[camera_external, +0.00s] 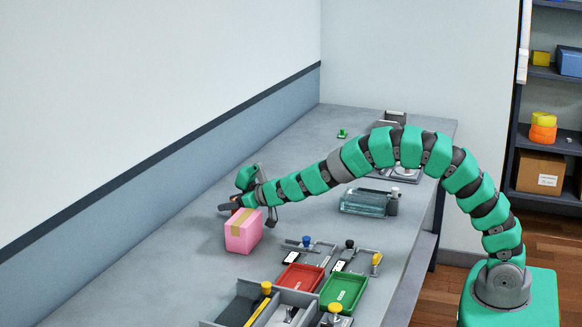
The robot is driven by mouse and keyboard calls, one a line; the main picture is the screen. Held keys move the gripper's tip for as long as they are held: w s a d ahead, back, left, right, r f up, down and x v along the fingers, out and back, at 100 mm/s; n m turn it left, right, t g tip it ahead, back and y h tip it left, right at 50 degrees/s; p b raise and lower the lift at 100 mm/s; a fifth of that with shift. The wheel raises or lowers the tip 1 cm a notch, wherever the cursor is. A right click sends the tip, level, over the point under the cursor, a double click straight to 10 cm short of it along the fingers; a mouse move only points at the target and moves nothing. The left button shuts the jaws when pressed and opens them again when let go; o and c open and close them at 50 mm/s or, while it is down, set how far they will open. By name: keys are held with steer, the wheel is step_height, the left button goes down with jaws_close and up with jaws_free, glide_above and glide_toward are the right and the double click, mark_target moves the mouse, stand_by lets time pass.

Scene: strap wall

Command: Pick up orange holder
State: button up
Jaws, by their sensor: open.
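My gripper (246,206) is open at the end of my green and dark arm, low over the grey bench and just behind a pink box with a tan strip (242,238). A small orange-red patch (236,200) shows at the gripper's fingers, mostly hidden. I cannot tell whether it is the orange holder, or whether the fingers touch it. No whole orange holder is clearly visible on the bench.
A red tray (299,278), a green tray (344,292) and a grey divided bin (243,304) stand at the front. A glass container (364,203) lies under my arm. A shelf (545,73) at right holds boxes and orange-yellow round items (543,131). The bench's left strip is clear.

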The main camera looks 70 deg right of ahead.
steer(key=c, duration=1.1)
steer(key=shift+r, duration=0.15)
